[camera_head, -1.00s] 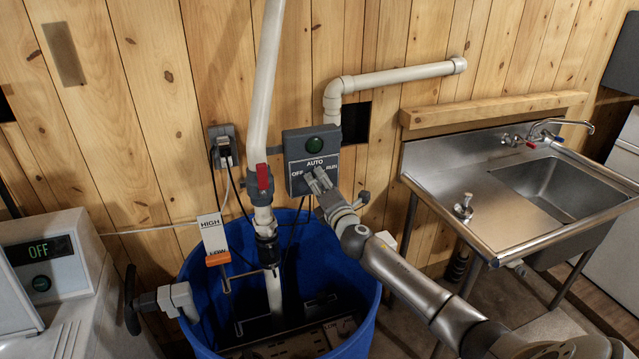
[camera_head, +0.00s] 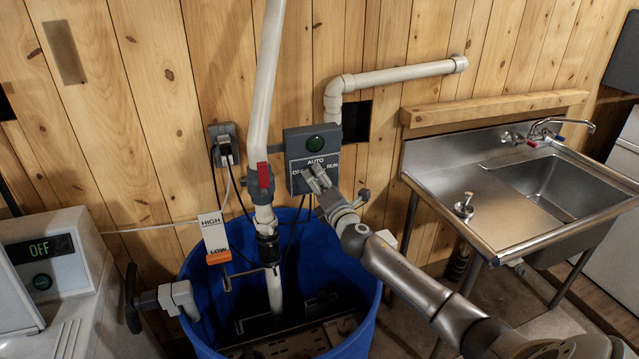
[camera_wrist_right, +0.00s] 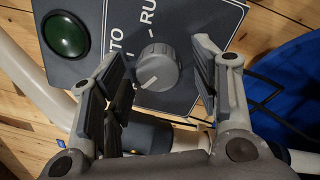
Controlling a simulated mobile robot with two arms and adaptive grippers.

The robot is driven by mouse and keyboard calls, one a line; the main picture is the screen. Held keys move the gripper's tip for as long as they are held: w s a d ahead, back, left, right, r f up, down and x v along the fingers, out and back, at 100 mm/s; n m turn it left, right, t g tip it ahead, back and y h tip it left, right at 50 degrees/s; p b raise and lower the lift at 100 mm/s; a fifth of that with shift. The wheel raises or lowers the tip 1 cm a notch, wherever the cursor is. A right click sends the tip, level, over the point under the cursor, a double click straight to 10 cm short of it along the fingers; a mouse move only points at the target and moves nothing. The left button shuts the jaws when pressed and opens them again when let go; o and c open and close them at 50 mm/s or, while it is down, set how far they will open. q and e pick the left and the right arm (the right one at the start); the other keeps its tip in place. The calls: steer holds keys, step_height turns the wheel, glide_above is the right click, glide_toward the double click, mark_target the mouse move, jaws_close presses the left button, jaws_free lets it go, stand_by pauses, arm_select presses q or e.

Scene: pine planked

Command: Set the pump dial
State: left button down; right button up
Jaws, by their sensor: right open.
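The pump dial (camera_wrist_right: 157,68) is a round grey knob with a white mark, on the dark grey control box (camera_head: 296,182). The box has a green round light (camera_head: 315,143) and the labels AUTO, RUN and a partly covered OFF. In the right wrist view the white mark points down-left; I cannot tell which label it matches. My right gripper (camera_head: 318,179) is open in front of the box, and the wrist view shows its fingers (camera_wrist_right: 160,62) on either side of the dial, not closed on it. The head view hides the dial behind this gripper. My left gripper is out of view.
A blue tub (camera_head: 365,310) stands below the box. A white pipe (camera_head: 265,90) with a red valve lever (camera_head: 264,180) runs close to its left. A HIGH/LOW gauge (camera_head: 214,232) has an orange marker (camera_head: 218,257). A steel sink (camera_head: 480,200) stands right.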

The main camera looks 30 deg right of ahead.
steer(key=shift+s, duration=0.1)
steer(key=v, duration=1.2)
stand_by(0.4)
